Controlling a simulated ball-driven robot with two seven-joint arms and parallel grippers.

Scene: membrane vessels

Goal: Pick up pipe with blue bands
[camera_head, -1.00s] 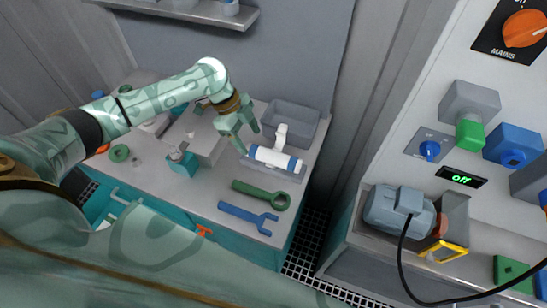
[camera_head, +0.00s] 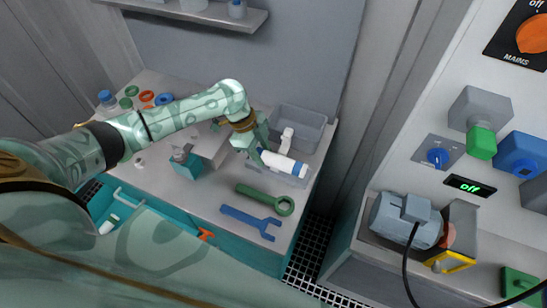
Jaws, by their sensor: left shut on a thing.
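The white pipe with blue bands (camera_head: 283,163) lies at the right side of the bench, by the grey bin, with a white branch standing up from it. My left gripper (camera_head: 258,149) is shut on the pipe's left end. Its fingers hide that end and the band there. The blue band at the right end shows clearly. I cannot tell whether the pipe is clear of the surface under it. My right gripper is not in view.
A grey bin (camera_head: 316,118) stands behind the pipe. A green wrench (camera_head: 262,198) and a blue wrench (camera_head: 247,220) lie in front. A grey block (camera_head: 210,149) and a teal vise (camera_head: 186,163) are to the left. A panel with a motor (camera_head: 400,216) stands at right.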

